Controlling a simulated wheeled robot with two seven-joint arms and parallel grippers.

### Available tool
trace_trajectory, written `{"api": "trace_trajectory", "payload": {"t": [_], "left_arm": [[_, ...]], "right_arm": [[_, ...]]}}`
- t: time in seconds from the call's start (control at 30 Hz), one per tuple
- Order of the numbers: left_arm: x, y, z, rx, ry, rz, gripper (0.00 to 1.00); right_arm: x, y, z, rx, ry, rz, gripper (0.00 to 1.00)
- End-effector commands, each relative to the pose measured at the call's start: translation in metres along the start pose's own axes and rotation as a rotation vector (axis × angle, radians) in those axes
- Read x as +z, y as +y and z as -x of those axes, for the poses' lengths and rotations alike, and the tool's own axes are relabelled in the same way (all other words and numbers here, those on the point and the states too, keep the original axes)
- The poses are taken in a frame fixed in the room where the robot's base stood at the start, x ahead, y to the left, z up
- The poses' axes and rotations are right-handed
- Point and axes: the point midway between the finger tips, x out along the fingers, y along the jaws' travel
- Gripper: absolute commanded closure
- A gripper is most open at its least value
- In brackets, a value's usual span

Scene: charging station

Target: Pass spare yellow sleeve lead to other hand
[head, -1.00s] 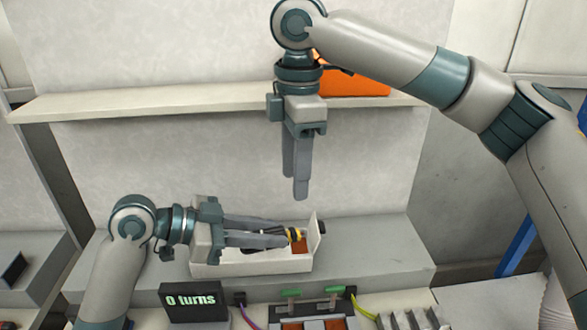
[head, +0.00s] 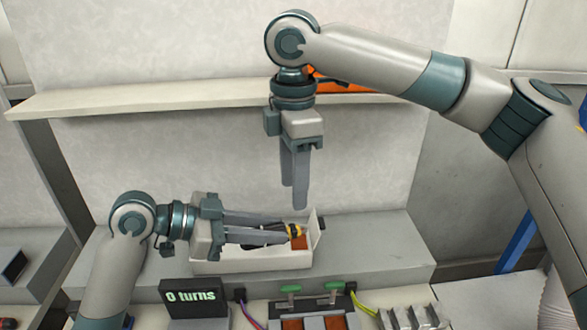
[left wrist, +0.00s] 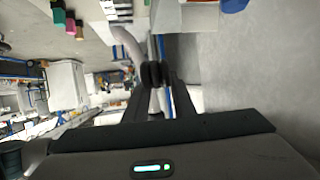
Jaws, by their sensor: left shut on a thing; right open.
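The spare lead with its yellow sleeve (head: 295,231) is held by my left gripper (head: 288,230), which is shut on it. The left gripper reaches in from the left, over the white open box. The yellow sleeve and a dark end show at its fingertips. In the left wrist view, a dark rounded part of the lead (left wrist: 155,75) shows between the fingers. My right gripper (head: 298,205) points straight down from above. It is open and empty, its tips a little above the yellow sleeve and apart from it; from this side its fingers overlap.
The white box (head: 255,264) stands on a grey ledge (head: 380,245). A "0 turns" display (head: 192,297), green-handled switches (head: 290,288) and a grey finned block (head: 413,316) are in front. A shelf (head: 130,104) with an orange object (head: 345,86) is behind the right gripper.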

Motion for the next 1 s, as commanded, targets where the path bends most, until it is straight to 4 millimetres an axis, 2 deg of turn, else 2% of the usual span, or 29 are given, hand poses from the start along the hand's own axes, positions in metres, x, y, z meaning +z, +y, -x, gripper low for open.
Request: {"api": "trace_trajectory", "payload": {"t": [0.3,0.5,0.7,1.0], "left_arm": [[0.0,0.0,0.0,0.0,0.0,0.0,0.99],[0.0,0.0,0.0,0.0,0.0,0.0,0.99],[0.0,0.0,0.0,0.0,0.0,0.0,0.99],[0.0,0.0,0.0,0.0,0.0,0.0,0.99]], "right_arm": [[0.001,-0.001,-0.051,-0.004,-0.001,-0.001,0.55],[0.001,-0.001,-0.076,-0.003,0.0,-0.002,0.55],[0.001,-0.001,-0.087,-0.002,0.0,-0.001,0.55],[0.001,-0.001,-0.089,-0.002,0.0,-0.001,0.55]]}}
